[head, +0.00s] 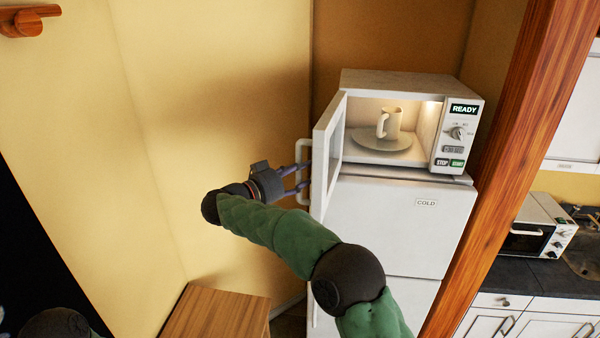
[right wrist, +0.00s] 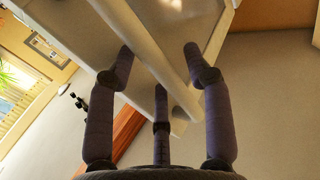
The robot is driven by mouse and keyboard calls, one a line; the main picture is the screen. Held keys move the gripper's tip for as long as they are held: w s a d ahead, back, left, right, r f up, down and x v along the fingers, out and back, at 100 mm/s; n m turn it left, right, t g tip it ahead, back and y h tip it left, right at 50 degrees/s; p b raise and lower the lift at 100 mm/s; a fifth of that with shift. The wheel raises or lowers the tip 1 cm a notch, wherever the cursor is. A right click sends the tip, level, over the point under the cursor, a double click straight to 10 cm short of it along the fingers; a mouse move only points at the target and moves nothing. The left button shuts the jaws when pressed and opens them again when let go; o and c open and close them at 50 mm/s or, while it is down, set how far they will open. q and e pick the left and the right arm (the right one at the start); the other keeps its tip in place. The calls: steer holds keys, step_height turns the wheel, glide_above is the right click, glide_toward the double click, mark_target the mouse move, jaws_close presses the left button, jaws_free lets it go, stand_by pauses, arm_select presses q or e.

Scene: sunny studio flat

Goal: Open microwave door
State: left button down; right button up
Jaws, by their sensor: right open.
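The white microwave (head: 410,82) stands on top of the white fridge. Its door (head: 328,150) is swung wide open to the left, and the lit inside shows a white mug (head: 390,123) on a round plate (head: 378,143). The door's handle (head: 303,172) is on the door's outer side. My right gripper (head: 300,180) is at the handle with its fingers spread open. In the right wrist view the handle bar (right wrist: 150,55) runs between the open fingers (right wrist: 160,70); contact cannot be told. My left gripper is not in view.
The fridge (head: 405,225) is under the microwave. A wooden post (head: 515,150) stands close on the right. A wooden cabinet (head: 215,315) is low at the left. A counter with a toaster oven (head: 535,225) lies beyond the post. Yellow walls are behind my right arm.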

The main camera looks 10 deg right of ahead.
steer(key=v, duration=1.1)
steer(key=shift+s+a, duration=0.15)
steer(key=shift+a, duration=0.1)
